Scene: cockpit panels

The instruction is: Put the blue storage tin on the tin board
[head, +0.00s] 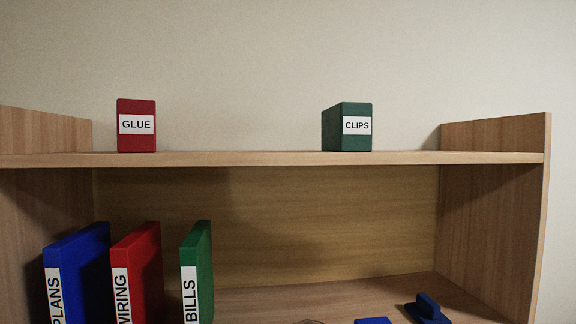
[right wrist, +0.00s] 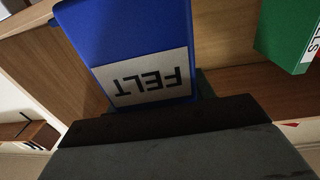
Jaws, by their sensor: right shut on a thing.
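The blue storage tin (right wrist: 130,40), with a white FELT label that reads upside down, fills the upper middle of the right wrist view. My right gripper (right wrist: 165,115) is shut on it; its dark jaws cover the tin's near end. The tin board (head: 240,158) is the upper shelf in the head view. A red GLUE tin (head: 136,109) stands on it at left and a green CLIPS tin (head: 347,109) right of the middle. Neither gripper shows in the head view.
Blue PLANS (head: 82,256), red WIRING (head: 140,260) and green BILLS (head: 198,255) binders stand on the lower shelf. A dark blue object (head: 427,308) lies lower right. The board is clear between the tins and right of CLIPS, up to the side wall (head: 495,200).

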